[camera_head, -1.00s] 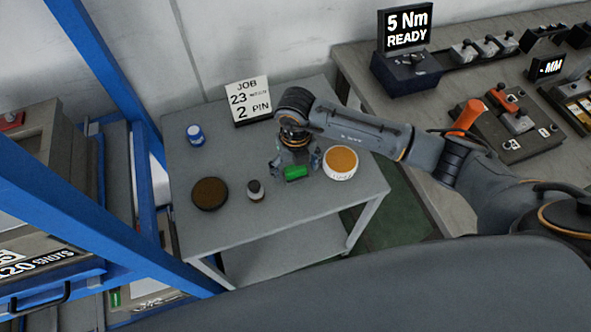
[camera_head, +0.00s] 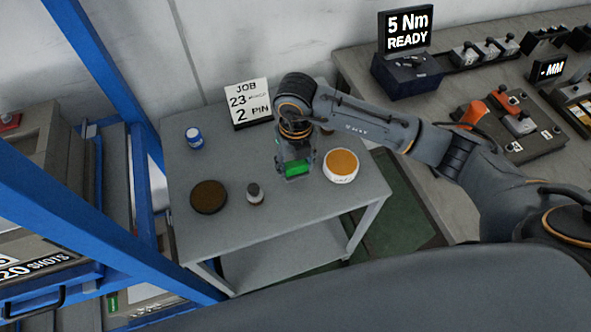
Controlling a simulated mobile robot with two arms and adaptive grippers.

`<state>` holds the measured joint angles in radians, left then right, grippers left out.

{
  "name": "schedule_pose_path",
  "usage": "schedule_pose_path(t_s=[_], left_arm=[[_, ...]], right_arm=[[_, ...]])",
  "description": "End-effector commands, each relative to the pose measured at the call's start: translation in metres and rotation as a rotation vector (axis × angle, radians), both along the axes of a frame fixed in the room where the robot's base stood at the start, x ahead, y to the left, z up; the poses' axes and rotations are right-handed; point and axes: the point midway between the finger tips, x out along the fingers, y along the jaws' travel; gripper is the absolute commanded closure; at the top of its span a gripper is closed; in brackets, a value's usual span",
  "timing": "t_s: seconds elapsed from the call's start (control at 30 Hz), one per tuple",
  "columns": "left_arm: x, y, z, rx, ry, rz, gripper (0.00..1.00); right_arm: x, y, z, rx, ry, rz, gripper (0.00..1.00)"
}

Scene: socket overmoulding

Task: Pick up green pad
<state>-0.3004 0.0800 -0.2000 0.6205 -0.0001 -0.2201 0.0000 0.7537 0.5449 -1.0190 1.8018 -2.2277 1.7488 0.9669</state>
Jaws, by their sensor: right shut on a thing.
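The green pad (camera_head: 295,168) shows between the fingers of my right gripper (camera_head: 296,172). The gripper points down over the grey table, between the small dark bottle and the orange-topped tub. It is shut on the pad. The fingers hide part of the pad. I cannot tell exactly how far the pad is above the table top. My left gripper does not show.
The grey table (camera_head: 235,222) also bears a dark round dish (camera_head: 208,197), a small dark bottle (camera_head: 255,194), a blue-and-white bottle (camera_head: 194,138), an orange-topped tub (camera_head: 341,166) and a job sign (camera_head: 249,103). A blue frame (camera_head: 107,75) stands at left, a workbench (camera_head: 425,130) at right.

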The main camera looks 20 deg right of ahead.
Motion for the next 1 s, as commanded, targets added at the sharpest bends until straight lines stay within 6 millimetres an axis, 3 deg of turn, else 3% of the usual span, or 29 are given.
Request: schedule_pose_path(t_s=[0.2, 0.5, 0.7, 1.0], left_arm=[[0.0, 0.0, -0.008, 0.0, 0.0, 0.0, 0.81], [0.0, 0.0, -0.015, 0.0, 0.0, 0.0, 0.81], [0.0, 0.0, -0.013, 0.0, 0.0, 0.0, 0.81], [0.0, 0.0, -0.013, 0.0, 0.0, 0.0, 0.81]], right_arm=[[-0.044, 0.01, 0.051, 0.003, -0.004, 0.009, 0.8], [-0.109, 0.024, 0.082, 0.001, -0.001, 0.007, 0.8], [-0.129, 0.028, 0.09, 0.0, 0.002, 0.004, 0.8], [-0.133, 0.029, 0.092, 0.0, 0.003, 0.002, 0.8]])
